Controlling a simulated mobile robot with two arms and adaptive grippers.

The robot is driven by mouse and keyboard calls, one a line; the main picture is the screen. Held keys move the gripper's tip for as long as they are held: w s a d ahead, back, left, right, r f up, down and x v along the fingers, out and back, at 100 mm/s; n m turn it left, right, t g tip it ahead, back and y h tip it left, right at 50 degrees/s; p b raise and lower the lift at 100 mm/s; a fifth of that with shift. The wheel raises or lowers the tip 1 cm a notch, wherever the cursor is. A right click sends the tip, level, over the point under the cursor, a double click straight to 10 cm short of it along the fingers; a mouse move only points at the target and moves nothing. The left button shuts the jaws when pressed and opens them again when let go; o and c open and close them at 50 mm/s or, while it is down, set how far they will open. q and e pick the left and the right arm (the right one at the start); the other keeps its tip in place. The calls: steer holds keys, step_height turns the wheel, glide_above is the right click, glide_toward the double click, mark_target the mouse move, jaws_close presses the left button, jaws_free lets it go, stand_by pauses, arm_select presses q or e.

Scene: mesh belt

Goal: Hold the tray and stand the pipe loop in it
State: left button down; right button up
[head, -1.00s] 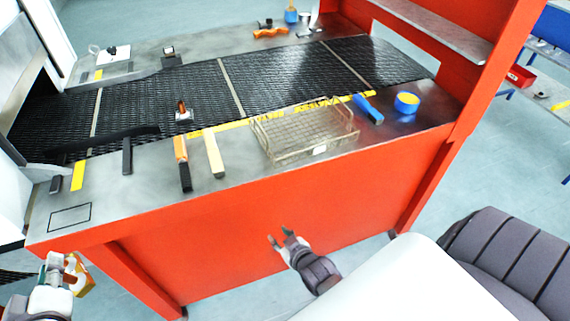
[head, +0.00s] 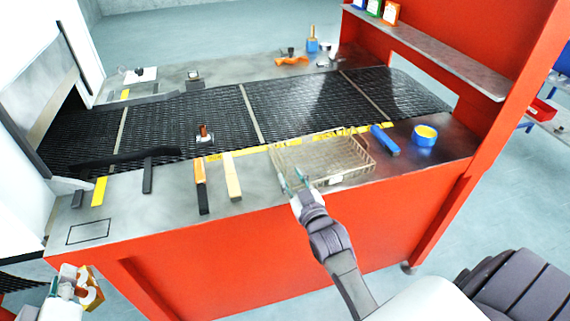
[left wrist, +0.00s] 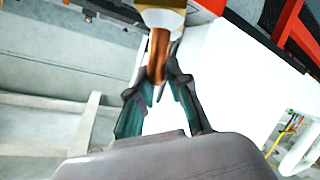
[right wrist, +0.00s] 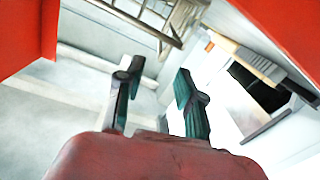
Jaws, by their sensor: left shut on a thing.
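The wire tray (head: 362,172) lies on the metal bench in front of the belt, and it looks empty. Part of its wire rim shows at the top of the right wrist view (right wrist: 135,22). My right gripper (head: 293,184) is open and empty at the tray's near left corner; I cannot tell whether it touches. My left gripper (head: 70,284) is low at the left, away from the bench top. It is shut on the copper-coloured pipe loop (left wrist: 158,55), which has a gold and white part at its top end. Most of the loop is hidden or out of frame.
An orange-and-black tool (head: 201,185) and a pale bar (head: 232,178) lie left of the tray. A blue tool (head: 384,140) and a blue-and-yellow roll (head: 425,135) lie right of it. A small copper-topped item (head: 204,134) sits on the mesh belt (head: 185,120). A red post stands at right.

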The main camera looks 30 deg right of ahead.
mark_target(285, 167)
steer(key=shift+w+d+p, duration=0.15)
steer(key=shift+w, duration=0.9)
steer(key=shift+w+d+p, duration=0.1)
steer(key=shift+w+d, duration=0.1)
steer(key=shift+w, duration=0.85)
steer(key=shift+w+d+p, duration=0.15)
steer(key=shift+w, duration=0.9)
jaws_close()
steer(key=shift+c, duration=0.4)
jaws_free()
jaws_close()
